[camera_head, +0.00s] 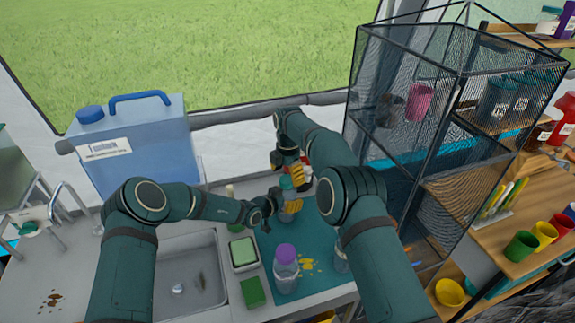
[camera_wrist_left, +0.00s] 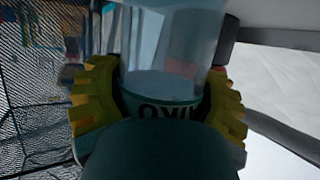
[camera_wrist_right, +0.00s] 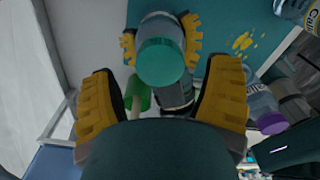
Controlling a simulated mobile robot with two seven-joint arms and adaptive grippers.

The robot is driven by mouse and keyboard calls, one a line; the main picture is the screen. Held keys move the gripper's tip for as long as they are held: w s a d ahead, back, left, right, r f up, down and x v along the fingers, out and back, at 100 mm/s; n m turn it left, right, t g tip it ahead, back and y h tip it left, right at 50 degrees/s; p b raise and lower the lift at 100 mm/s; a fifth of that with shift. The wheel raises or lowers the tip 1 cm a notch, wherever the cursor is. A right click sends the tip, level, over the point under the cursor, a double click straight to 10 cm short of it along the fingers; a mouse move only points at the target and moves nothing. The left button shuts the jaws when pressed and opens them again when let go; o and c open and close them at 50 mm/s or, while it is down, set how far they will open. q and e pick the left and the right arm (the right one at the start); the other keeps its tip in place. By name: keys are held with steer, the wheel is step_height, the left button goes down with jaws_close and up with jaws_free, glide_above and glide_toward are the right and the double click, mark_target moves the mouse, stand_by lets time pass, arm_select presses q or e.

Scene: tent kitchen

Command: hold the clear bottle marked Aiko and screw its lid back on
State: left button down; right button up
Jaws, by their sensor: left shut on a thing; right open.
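The clear bottle marked Aiko (camera_wrist_left: 172,85) stands between the yellow fingers of my left gripper (camera_head: 289,207), which is shut on it. Its label shows upside down in the left wrist view. The teal lid (camera_wrist_right: 164,62) is a round disc on the bottle's top in the right wrist view, and it also shows in the head view (camera_head: 287,184). I cannot tell how tightly it sits. My right gripper (camera_wrist_right: 162,103) is open and empty, close above the lid, with its fingers spread wide. Its arm partly hides it in the head view.
A clear jar with a purple lid (camera_head: 286,268) stands on the teal mat (camera_head: 267,238) near yellow spots. A green box (camera_head: 243,252), a green block (camera_head: 253,292) and the sink (camera_head: 188,285) lie left. A blue canister (camera_head: 140,150) stands behind; a black mesh rack (camera_head: 400,110) rises right.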

steer(key=shift+f, duration=1.1)
steer(key=c, duration=1.3)
steer(key=shift+m, duration=1.6)
steer(key=o, duration=1.3)
steer(key=shift+c, duration=0.2)
steer(key=shift+r, duration=0.1)
steer(key=shift+r, duration=2.2)
